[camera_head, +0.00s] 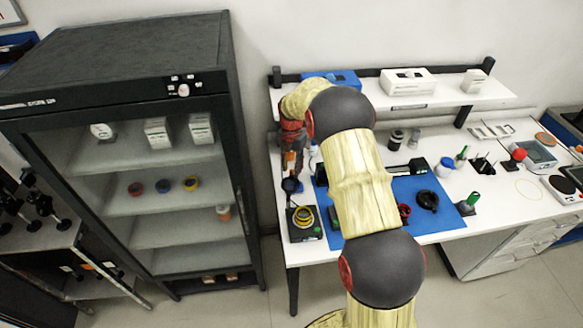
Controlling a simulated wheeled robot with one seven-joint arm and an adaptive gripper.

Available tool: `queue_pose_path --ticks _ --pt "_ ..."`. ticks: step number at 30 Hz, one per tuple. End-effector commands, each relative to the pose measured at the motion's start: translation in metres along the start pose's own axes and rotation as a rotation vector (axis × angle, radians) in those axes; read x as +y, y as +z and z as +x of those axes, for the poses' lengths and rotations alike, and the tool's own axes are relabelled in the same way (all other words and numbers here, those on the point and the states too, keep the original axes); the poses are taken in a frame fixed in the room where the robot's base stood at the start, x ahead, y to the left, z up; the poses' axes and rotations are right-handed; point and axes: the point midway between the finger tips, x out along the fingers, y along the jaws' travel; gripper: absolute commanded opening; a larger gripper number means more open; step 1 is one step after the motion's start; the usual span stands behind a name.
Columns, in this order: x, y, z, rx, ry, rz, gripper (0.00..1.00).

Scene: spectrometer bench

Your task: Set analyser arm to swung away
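My gripper (291,172) hangs above the left end of the white bench, partly hidden by my own arm. Its fingers are too small and dark to tell open from shut. Just below it is a small black round part (291,185); I cannot tell whether the gripper touches it. Under that, a black instrument with a yellow ring (303,218) stands near the bench's front left. A black bar-shaped part (400,170) shows on the blue mat, right of my arm. I cannot tell which part is the analyser arm; my arm hides the middle of the mat.
The blue mat (450,222) also bears a black ring-shaped part (427,200). A shelf (440,98) with several boxes runs along the bench's back. A dark glass-fronted cabinet (150,190) stands close on the left. Bottles, a red-topped item and balances crowd the bench's right.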

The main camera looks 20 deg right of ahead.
Motion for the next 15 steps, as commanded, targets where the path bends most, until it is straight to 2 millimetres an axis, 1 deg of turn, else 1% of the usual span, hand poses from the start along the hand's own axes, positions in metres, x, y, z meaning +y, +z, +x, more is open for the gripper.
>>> queue_pose_path --ticks 8,11,14,15 --pt "0.000 0.000 -0.002 0.000 0.000 0.000 0.31" --pt "0.001 0.001 -0.012 -0.002 0.001 0.000 0.31" --pt "0.000 0.000 -0.028 -0.001 0.001 0.000 0.31" --pt "0.001 0.001 -0.036 -0.002 0.002 0.000 0.31"
